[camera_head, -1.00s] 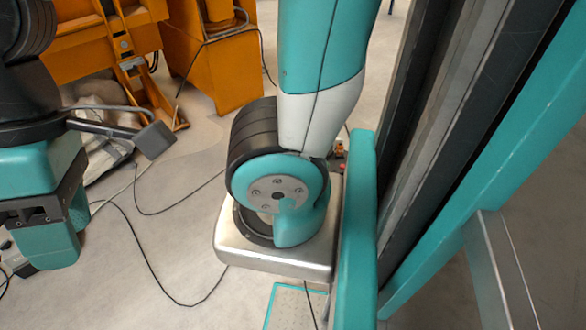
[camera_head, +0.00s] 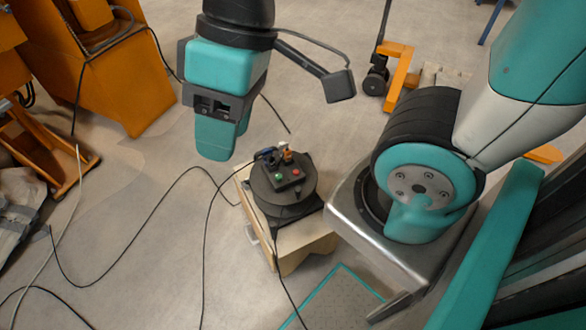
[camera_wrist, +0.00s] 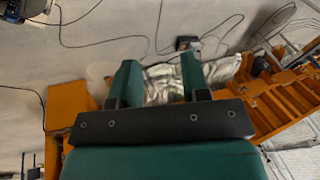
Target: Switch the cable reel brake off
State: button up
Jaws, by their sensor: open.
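A round black cable reel (camera_head: 283,192) sits on a low pale wooden box (camera_head: 305,245) in the head view. Its top carries a small dark panel with a green button (camera_head: 278,176), a red button (camera_head: 295,171) and a small orange-and-white part (camera_head: 287,153). I cannot tell which part is the brake switch or how it is set. My gripper (camera_head: 217,140) is above and to the left of the reel in the picture, apart from it. In the wrist view, my gripper's two fingers (camera_wrist: 158,78) are spread with nothing between them.
Black cables (camera_head: 205,230) loop over the floor left of the box. Orange machinery (camera_head: 115,80) stands at the upper left, with a crumpled grey sheet (camera_head: 22,205) below it. An orange pallet-truck-like frame (camera_head: 400,70) is at the upper right. Floor between is open.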

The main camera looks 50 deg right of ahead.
aim_at(245, 186)
jog(key=u, duration=2)
jog(key=i, duration=2.9)
jog(key=z, duration=3.25)
